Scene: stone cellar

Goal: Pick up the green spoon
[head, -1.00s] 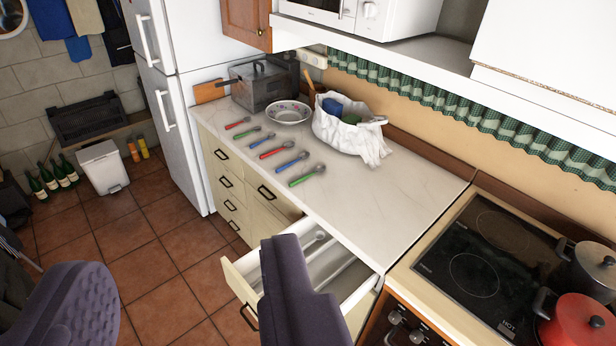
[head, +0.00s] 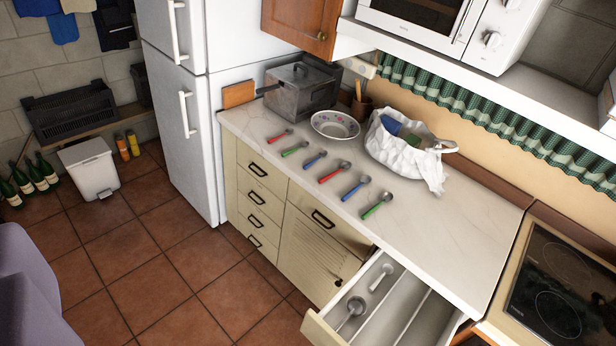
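Several spoons with coloured handles lie in a slanting row on the white countertop. Two have green handles: the nearer green spoon (head: 377,205) is at the front end of the row, close to the counter's front edge. The farther green spoon (head: 294,149) lies toward the back left, between a red spoon (head: 280,135) and a blue spoon (head: 315,160). Another red spoon (head: 334,172) and another blue spoon (head: 355,188) lie between the two green ones. My gripper is not in view. Nothing touches or covers the spoons.
An open drawer (head: 318,328) juts out below the counter, with a ladle (head: 352,310) inside. A bowl (head: 335,125), a white bag (head: 400,150) and a grey metal box (head: 301,92) stand behind the spoons. The countertop right of the spoons is clear. A stove (head: 560,285) is at right.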

